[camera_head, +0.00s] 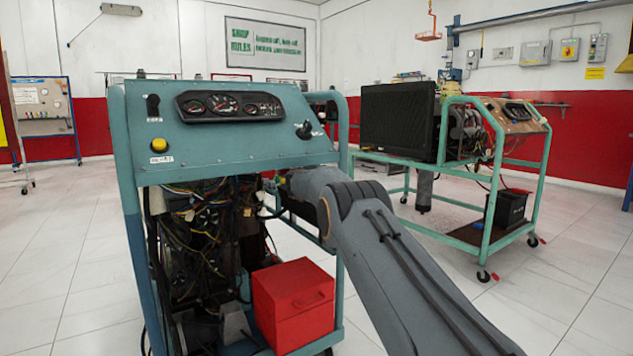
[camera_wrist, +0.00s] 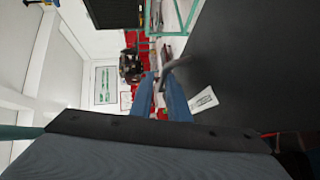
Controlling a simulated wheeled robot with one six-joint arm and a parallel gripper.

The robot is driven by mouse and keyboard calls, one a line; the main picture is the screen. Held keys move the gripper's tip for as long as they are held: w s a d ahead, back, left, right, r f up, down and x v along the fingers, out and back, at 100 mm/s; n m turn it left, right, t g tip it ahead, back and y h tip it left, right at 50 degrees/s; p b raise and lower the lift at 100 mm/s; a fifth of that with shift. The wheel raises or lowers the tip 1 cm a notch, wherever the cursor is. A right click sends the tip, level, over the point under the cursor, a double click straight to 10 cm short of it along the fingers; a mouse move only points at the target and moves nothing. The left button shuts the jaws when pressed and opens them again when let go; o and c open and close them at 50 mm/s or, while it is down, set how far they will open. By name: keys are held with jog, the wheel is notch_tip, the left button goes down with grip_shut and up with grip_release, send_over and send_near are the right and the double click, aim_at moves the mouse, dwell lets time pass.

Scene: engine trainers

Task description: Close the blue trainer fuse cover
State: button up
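The nearest trainer, a blue-teal frame with a sloped dash panel (camera_head: 235,140), stands left of centre in the head view. I cannot make out its fuse cover in either view. My grey arm reaches in from the lower right, and its far end lies behind the trainer's right post, below the panel. My gripper is hidden in the head view. In the wrist view, two blue fingers of my gripper (camera_wrist: 161,85) point away from the camera with a narrow gap between them. I see nothing held there.
A red box (camera_head: 293,305) sits low in the near trainer's frame, beside exposed wiring (camera_head: 205,215). A second, green-framed trainer (camera_head: 490,235) with a dark radiator (camera_head: 398,122) stands behind right. A large dark panel (camera_wrist: 250,70) fills the wrist view's right side. Tiled floor is clear at left.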

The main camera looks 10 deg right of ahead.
jog(key=shift+d, duration=0.15)
jog(key=shift+s, duration=0.25)
jog(key=p+v, duration=0.1)
jog(key=v, duration=0.1)
jog(key=p+v, duration=0.1)
jog(key=v, duration=0.1)
jog(key=p+v, duration=0.1)
jog(key=v, duration=0.1)
jog(key=shift+a+r+p, duration=0.15)
jog(key=shift+a+p, duration=0.2)
jog(key=shift+p, duration=0.05)
jog(key=shift+s+a, duration=0.2)
jog(key=shift+s, duration=0.35)
jog(key=shift+c, duration=0.4)
